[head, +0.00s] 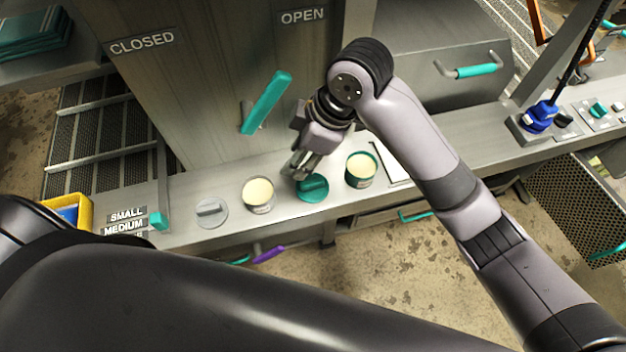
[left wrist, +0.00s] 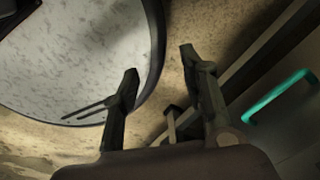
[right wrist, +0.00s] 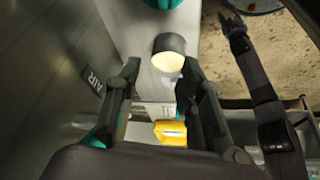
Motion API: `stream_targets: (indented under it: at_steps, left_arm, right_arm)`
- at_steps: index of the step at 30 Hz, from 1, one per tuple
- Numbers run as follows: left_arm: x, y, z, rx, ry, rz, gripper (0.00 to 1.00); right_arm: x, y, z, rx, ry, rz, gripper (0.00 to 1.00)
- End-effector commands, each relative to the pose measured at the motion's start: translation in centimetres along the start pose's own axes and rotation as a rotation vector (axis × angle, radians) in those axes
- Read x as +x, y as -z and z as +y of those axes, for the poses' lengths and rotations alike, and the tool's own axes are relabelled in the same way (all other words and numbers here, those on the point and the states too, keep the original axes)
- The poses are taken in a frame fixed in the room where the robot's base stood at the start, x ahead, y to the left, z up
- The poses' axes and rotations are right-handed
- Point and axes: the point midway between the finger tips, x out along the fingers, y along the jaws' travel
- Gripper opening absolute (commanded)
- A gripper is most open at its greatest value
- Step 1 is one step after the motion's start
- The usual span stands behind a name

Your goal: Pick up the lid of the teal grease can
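The teal lid (head: 313,188), a disc with a raised grip bar, lies on the steel ledge. The open teal can (head: 360,170), with cream-coloured contents, stands just right of it. My right gripper (head: 301,172) is at the lid's upper left, angled down and close to it; contact cannot be told. In the right wrist view its fingers (right wrist: 161,75) are apart with nothing held between them. A teal edge (right wrist: 165,3) at the top of that view is cut off. My left gripper (left wrist: 158,62) is open and empty over the floor in the left wrist view.
Left of the lid stand an open grey can (head: 258,195), also in the right wrist view (right wrist: 168,50), and a grey lid (head: 211,212). A steel panel with a teal handle (head: 266,102) rises behind. A yellow bin (head: 72,212) is at the left.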

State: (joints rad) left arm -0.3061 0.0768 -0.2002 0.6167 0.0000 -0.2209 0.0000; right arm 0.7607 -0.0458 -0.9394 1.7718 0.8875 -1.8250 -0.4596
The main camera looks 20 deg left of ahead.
Motion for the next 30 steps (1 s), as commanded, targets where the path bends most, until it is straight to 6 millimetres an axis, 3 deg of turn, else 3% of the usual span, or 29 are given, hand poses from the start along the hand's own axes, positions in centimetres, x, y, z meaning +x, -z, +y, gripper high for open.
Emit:
stream_targets:
  at_steps: [6,14,17,30]
  left_arm:
    - [-0.1,0.6,-0.4,0.001,0.004,0.009,0.40]
    - [-0.2,1.0,-0.6,0.001,0.007,0.015,0.40]
    - [-0.4,1.0,-0.6,0.001,0.007,0.014,0.40]
    - [-1.8,0.8,-0.5,0.001,0.006,0.010,0.40]
  right_arm:
    - [-3.4,0.5,0.7,-0.278,0.059,-0.248,0.36]
    - [-4.9,-0.2,1.0,-0.372,0.100,-0.377,0.36]
    - [-4.0,-0.7,1.0,-0.373,0.104,-0.379,0.36]
    - [4.4,-4.0,0.7,-0.371,0.102,-0.377,0.36]
